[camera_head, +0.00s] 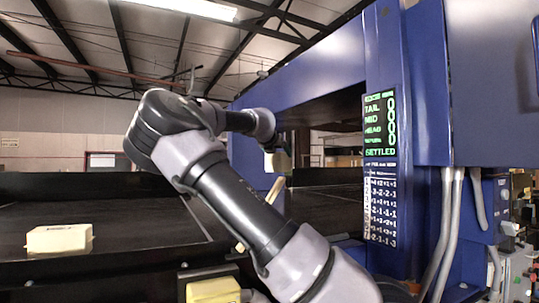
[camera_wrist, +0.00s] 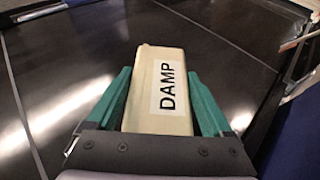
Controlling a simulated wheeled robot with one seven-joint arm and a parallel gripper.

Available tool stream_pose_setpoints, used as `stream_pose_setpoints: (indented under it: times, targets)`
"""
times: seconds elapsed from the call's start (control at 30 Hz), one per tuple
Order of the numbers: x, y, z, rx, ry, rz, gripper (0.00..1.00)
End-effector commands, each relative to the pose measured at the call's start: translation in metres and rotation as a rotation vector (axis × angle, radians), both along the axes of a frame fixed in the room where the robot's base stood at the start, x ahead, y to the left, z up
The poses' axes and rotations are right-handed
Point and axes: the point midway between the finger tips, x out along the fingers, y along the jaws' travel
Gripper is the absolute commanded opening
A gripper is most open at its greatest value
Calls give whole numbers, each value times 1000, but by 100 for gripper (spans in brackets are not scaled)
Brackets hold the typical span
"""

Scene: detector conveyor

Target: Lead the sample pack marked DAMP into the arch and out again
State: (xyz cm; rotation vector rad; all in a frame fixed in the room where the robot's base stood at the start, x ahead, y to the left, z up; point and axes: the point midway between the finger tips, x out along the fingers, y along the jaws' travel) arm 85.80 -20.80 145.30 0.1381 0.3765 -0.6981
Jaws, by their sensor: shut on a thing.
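The sample pack (camera_wrist: 158,110) is a cream block with a white label reading DAMP. In the wrist view it lies between the two green fingers of my gripper (camera_wrist: 159,74), which is shut on it. In the head view the held pack (camera_head: 279,162) shows partly beyond my arm, at the opening of the blue arch (camera_head: 305,72). The dark conveyor belt (camera_wrist: 92,40) lies below the pack; I cannot tell whether they touch. The arch's display (camera_head: 380,125) shows TAIL, MID, HEAD, a further row, zeros and SETTLED in green.
Another cream pack (camera_head: 59,240) lies on the belt at the left. A further cream block (camera_head: 213,291) is at the bottom edge, beside my arm. A printed number chart (camera_head: 381,210) hangs under the display. Grey cables (camera_head: 447,230) run down the arch's right side.

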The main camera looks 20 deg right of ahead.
Motion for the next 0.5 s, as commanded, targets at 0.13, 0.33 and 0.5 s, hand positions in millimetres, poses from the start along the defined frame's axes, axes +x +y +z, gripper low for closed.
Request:
stream_pose_setpoints:
  times: [0.13, 0.33, 0.5]
  targets:
    - [1, -22, 1, 3, -2, -2, 0]
    - [3, -50, 1, 3, -2, -2, 0]
    - [5, -73, 1, 2, -2, -2, 0]
